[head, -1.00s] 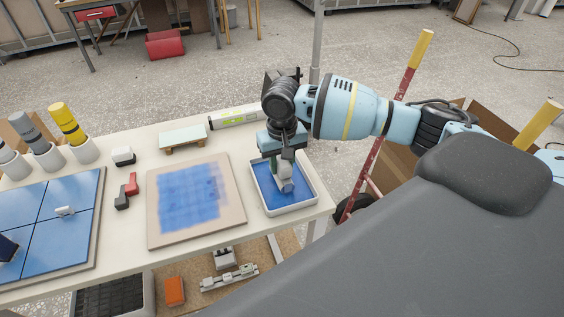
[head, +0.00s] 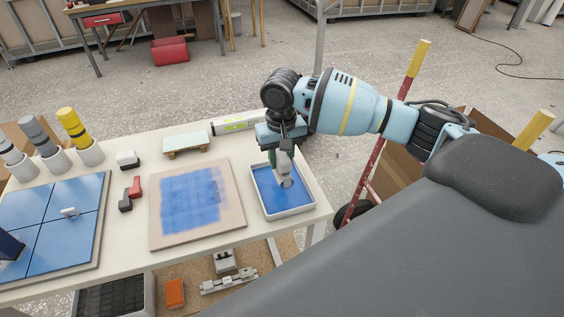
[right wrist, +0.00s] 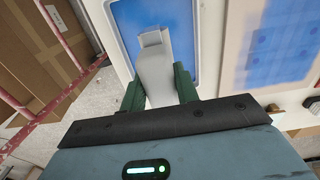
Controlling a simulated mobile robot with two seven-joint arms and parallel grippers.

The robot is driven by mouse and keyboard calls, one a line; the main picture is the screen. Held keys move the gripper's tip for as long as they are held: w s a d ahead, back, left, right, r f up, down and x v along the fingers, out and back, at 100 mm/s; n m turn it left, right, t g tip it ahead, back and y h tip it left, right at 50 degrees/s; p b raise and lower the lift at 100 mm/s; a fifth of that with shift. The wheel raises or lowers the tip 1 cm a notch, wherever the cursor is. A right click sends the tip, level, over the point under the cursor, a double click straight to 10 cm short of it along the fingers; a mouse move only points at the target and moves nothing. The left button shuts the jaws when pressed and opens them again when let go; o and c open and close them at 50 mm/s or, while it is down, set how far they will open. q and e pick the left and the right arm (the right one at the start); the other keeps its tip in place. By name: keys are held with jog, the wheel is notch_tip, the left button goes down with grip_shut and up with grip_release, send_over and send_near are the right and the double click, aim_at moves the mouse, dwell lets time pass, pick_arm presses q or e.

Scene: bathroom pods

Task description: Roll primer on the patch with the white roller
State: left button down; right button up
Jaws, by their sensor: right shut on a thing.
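My right gripper (head: 283,160) is shut on the white roller (head: 287,182) and points down over the tray (head: 313,208), which holds blue primer. In the right wrist view the roller (right wrist: 155,65) stands out between the green fingers, over the blue of the tray. I cannot tell whether the roller touches the primer. The board (head: 235,219) lies flat to the left of the tray. Its blue patch (head: 190,200) has soft, uneven edges. My left gripper is not clearly in view.
Behind are a small pale-topped stand (head: 187,142), a level (head: 236,123) and tubes in white cups (head: 74,128). A striped pole (head: 380,145) stands right of the table.

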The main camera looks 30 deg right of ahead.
jog(key=shift+r, duration=1.45)
jog(key=s+a+n, duration=0.2)
jog(key=s+a, duration=0.6)
jog(key=s, duration=0.2)
jog(key=shift+s+a+r, duration=0.15)
jog(key=shift+s+r, duration=0.05)
jog(key=shift+r, duration=0.1)
